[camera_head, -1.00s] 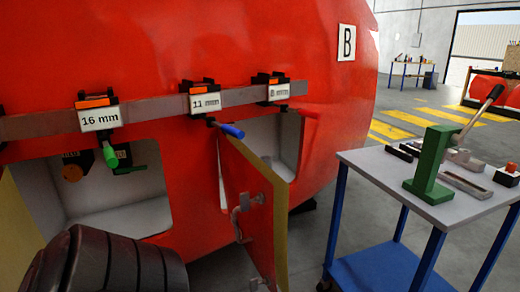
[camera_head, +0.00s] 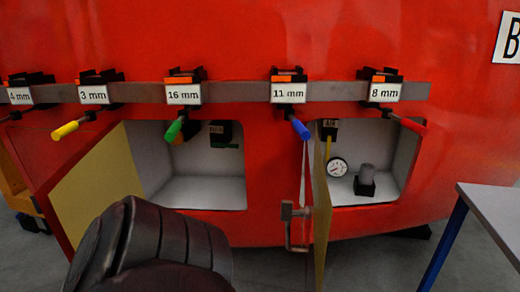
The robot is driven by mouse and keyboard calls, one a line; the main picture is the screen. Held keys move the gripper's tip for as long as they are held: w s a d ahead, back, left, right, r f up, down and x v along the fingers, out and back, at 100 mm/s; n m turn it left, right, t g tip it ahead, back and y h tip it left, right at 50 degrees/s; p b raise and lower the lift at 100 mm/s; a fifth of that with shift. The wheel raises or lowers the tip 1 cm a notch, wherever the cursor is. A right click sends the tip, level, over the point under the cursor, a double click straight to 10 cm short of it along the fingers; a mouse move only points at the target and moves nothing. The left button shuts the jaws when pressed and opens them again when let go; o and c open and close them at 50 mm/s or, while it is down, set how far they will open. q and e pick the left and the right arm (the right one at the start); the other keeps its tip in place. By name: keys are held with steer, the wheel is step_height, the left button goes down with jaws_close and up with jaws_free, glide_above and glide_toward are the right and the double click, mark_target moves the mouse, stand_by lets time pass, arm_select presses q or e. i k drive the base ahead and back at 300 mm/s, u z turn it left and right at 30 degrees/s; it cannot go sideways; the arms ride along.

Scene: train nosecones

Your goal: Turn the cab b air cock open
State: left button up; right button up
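The red nosecone (camera_head: 265,45) carries a sign B (camera_head: 511,38) at the upper right. In its right open compartment, a black block (camera_head: 328,124) with a small label that seems to read AIR hangs at the upper left. A yellow lever (camera_head: 328,148) points down from it, partly behind the open door (camera_head: 322,215), which is seen nearly edge-on. The left open compartment has another dark labelled block (camera_head: 220,128) with a green lever (camera_head: 224,145); its label is too small to read. Neither gripper is in view.
Tools with coloured handles hang from a grey rail (camera_head: 235,92) with size labels. A left door (camera_head: 95,190) stands open. A table (camera_head: 495,212) is at the right.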

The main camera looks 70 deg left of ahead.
mark_target(329, 135)
steer(key=u, duration=2.3)
